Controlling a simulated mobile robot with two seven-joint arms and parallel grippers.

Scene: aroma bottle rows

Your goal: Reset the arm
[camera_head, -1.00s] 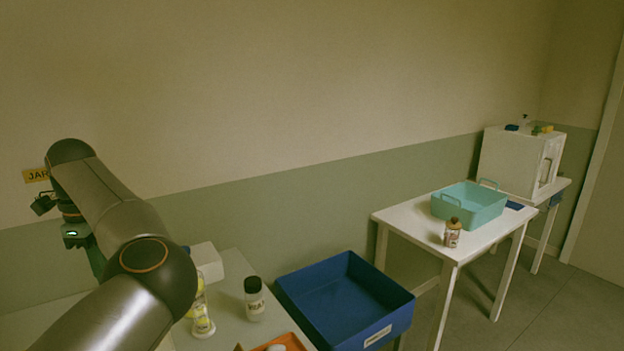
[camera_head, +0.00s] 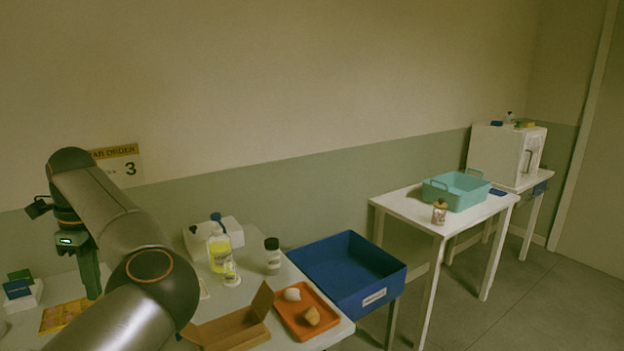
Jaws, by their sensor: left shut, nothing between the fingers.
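My left arm comes in from the lower left, bends at a high elbow and hangs its left gripper (camera_head: 90,278) down over the left part of the near table. The fingers are shut with nothing between them, above and beside a yellow-orange card (camera_head: 62,316). Part of the table behind the arm is hidden. My right gripper is not in view.
A yellow bottle (camera_head: 218,252), a black-capped jar (camera_head: 272,254), a cardboard tray (camera_head: 232,328) and an orange tray (camera_head: 308,318) are on the near table. A blue bin (camera_head: 385,278) is beyond its right edge. A white table (camera_head: 405,206) holds a teal basket (camera_head: 455,194).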

